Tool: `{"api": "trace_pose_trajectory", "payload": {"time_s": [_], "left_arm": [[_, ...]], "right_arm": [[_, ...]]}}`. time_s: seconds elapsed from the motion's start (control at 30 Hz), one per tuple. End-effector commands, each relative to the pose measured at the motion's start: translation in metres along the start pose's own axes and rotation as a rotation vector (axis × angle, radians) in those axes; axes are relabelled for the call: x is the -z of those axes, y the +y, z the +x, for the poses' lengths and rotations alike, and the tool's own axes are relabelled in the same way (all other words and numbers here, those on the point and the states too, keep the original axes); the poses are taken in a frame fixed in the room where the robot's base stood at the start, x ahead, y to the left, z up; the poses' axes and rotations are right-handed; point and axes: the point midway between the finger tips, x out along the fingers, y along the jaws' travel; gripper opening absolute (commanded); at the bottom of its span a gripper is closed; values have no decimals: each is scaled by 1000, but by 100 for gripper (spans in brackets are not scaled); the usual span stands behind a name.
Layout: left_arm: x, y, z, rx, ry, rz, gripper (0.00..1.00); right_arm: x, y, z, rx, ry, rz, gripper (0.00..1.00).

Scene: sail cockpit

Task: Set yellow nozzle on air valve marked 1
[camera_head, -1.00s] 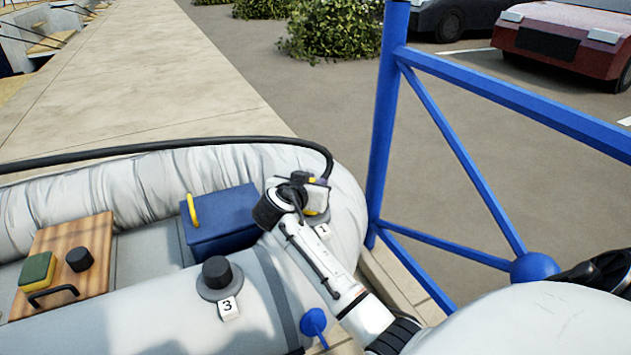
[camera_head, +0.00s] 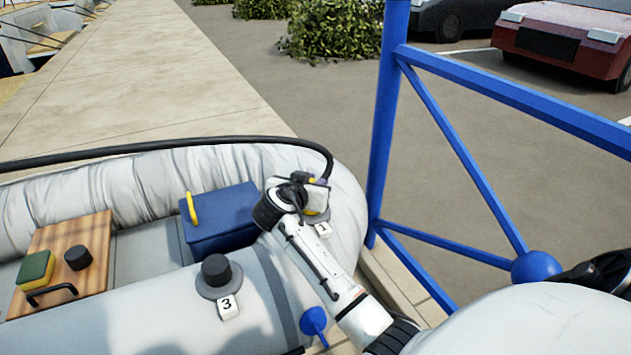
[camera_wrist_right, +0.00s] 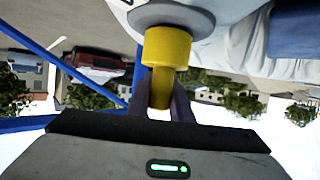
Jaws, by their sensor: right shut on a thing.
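The yellow nozzle (camera_wrist_right: 167,52) is between the fingers of my right gripper (camera_wrist_right: 165,105), which is shut on it. In the right wrist view its wide end meets the grey round air valve (camera_wrist_right: 175,15) on the white tube; I cannot tell how firmly it sits. In the head view my right gripper (camera_head: 312,192) is over the tube's right end, beside the tag marked 1 (camera_head: 323,230). The arm hides most of the nozzle and valve there. My left gripper is not in view.
A second valve with a black cap (camera_head: 216,271) and tag 3 (camera_head: 229,307) sits on the near tube. A blue box (camera_head: 222,215) and a wooden board (camera_head: 88,249) lie inside the boat. A black hose (camera_head: 150,146) runs along the far tube. A blue railing (camera_head: 382,130) stands right.

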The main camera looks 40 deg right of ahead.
Motion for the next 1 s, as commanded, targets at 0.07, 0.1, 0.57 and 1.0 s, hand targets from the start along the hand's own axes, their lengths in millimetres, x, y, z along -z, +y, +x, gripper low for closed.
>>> {"api": "trace_pose_trajectory", "payload": {"time_s": [0.07, 0.1, 0.57, 1.0], "left_arm": [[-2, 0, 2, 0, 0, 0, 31], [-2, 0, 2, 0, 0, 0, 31], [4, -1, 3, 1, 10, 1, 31], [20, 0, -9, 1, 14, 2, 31]], "right_arm": [[-2, 0, 1, 0, 0, 0, 0], [-3, 0, 1, 0, 0, 0, 0], [-4, 0, -1, 0, -1, -1, 27], [-2, -1, -36, 1, -1, 0, 27]]}}
